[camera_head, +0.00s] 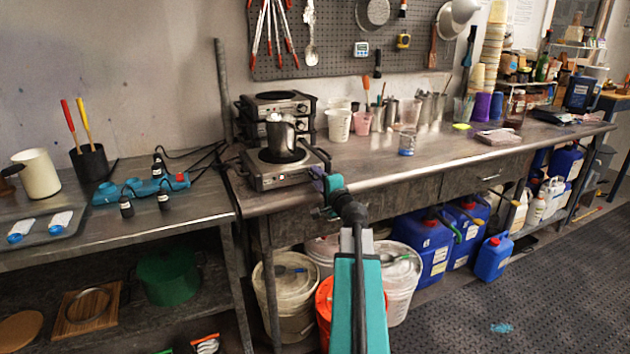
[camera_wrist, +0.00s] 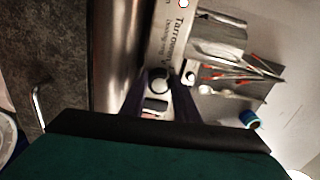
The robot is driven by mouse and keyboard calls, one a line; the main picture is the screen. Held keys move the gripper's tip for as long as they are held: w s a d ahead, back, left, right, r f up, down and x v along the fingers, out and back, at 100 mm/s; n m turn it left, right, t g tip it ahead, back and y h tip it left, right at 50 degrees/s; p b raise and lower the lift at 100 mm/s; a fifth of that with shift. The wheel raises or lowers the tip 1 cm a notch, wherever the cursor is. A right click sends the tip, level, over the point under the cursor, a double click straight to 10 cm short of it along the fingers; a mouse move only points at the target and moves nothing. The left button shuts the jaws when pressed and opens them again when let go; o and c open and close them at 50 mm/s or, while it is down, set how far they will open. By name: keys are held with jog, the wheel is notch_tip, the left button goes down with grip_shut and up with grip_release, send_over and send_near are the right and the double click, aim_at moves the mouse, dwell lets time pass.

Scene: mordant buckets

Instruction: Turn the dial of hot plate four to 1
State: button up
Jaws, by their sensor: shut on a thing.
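A hot plate (camera_head: 274,175) with a steel pitcher (camera_head: 283,138) on its round burner stands at the left end of the metal bench. My gripper (camera_head: 322,180) is at the right end of its front edge. In the wrist view, my gripper's dark fingers (camera_wrist: 168,78) are around a small round dial (camera_wrist: 159,82) on the pale front panel (camera_wrist: 181,32) and shut on it. The dial's setting cannot be read, and no plate number is legible.
More hot plates (camera_head: 281,103) are stacked behind. Beakers and cups, including a white beaker (camera_head: 339,125), stand to the right. A lower table (camera_head: 180,212) on the left holds small black bottles (camera_head: 163,201). Buckets (camera_head: 289,285) and blue canisters (camera_head: 424,243) are under the bench.

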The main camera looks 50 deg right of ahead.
jog(key=shift+r+m, duration=0.1)
jog(key=shift+m, duration=0.4)
jog(key=o, duration=0.8)
jog(key=shift+c, duration=0.2)
